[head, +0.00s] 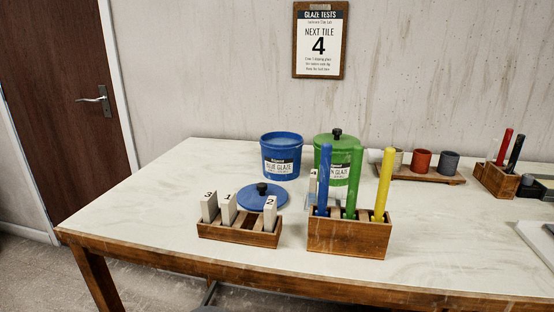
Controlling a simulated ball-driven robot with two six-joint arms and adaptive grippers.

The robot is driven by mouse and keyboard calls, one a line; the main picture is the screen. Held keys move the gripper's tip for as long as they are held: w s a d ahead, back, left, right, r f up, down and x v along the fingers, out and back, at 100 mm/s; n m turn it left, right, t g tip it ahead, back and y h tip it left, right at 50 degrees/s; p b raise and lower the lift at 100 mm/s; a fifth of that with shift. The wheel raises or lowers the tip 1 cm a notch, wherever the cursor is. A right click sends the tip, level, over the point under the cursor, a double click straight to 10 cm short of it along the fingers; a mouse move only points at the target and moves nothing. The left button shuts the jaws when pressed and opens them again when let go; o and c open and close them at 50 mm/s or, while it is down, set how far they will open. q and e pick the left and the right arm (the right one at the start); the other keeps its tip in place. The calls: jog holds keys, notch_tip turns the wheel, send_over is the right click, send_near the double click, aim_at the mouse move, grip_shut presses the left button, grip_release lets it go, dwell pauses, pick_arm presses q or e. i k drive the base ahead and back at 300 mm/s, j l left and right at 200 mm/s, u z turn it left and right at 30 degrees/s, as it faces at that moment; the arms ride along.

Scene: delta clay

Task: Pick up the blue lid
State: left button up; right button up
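The blue lid (273,199) is a flat disc with a black knob (262,188). It lies on the table behind the wooden tile rack (240,236), which hides its front part. The blue glaze tub (281,163) stands behind the lid and has no lid on it. Neither of my grippers shows in the head view.
A wooden holder (348,241) with blue, green and yellow sticks stands right of the lid, before a lidded green tub (338,177). The rack holds several numbered tiles. Small cups on a tray (451,180) stand farther right. The table's left side (150,205) is clear.

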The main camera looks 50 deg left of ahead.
aim_at(254, 196)
jog(key=u, duration=1.45)
